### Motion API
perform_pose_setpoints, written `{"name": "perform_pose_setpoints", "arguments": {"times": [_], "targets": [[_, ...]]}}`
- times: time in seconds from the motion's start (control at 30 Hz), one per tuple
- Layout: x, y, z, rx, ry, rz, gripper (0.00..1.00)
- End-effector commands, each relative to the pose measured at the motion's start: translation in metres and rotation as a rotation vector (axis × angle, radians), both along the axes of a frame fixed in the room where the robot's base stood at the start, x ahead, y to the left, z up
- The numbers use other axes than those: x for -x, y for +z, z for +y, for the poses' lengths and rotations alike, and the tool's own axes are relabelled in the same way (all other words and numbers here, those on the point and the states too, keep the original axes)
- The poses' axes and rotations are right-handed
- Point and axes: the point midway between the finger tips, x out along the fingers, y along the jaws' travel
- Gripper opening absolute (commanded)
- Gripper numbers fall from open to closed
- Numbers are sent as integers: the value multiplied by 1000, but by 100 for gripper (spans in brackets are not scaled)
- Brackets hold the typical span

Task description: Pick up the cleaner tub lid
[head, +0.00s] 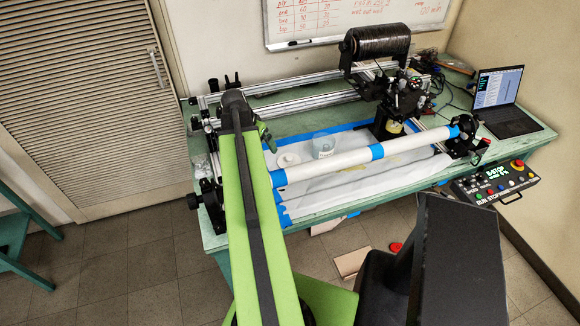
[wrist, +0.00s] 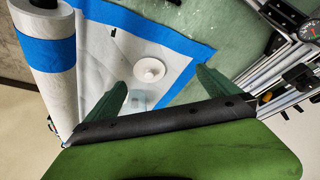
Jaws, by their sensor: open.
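The cleaner tub lid (head: 288,160) is a white round disc with a raised knob, lying flat on the white sheet on the bench. It also shows in the wrist view (wrist: 149,72), beyond and between my two green fingertips. The translucent cleaner tub (head: 324,147) stands to the right of the lid in the head view. In the wrist view the tub (wrist: 139,101) shows close to the left finger. In the head view my gripper (head: 266,138) is partly hidden by my arm, just left of the lid.
A long white tube (head: 335,164) with blue tape bands spans the bench in front of the lid and tub. Metal rails (head: 290,103) run behind. A winding head with a black spool (head: 378,42) stands at right. Blue tape edges the sheet.

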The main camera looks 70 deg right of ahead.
Motion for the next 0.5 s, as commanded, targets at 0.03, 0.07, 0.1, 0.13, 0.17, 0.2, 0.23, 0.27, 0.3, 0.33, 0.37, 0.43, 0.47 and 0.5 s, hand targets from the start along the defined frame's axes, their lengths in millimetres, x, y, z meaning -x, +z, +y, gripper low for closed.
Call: {"name": "perform_pose_setpoints", "arguments": {"times": [0.03, 0.07, 0.1, 0.13, 0.17, 0.2, 0.23, 0.27, 0.3, 0.33, 0.37, 0.43, 0.47, 0.5], "targets": [[22, -3, -16, 14, -63, -5, 100], [31, -3, -22, 20, -92, -8, 100], [40, -2, -27, 28, -119, -12, 100], [45, -2, -30, 33, -134, -13, 100], [48, -2, -32, 35, -144, -14, 100], [51, -2, -34, 38, -150, -15, 100], [51, -2, -34, 38, -152, -16, 100], [51, -2, -34, 38, -152, -16, 100], [51, -3, -34, 38, -151, -15, 100], [51, -5, -34, 38, -151, -15, 100], [51, -8, -35, 38, -150, -15, 100], [52, -18, -38, 37, -150, -15, 100], [52, -23, -40, 37, -150, -15, 100], [53, -31, -42, 37, -150, -15, 100]]}}
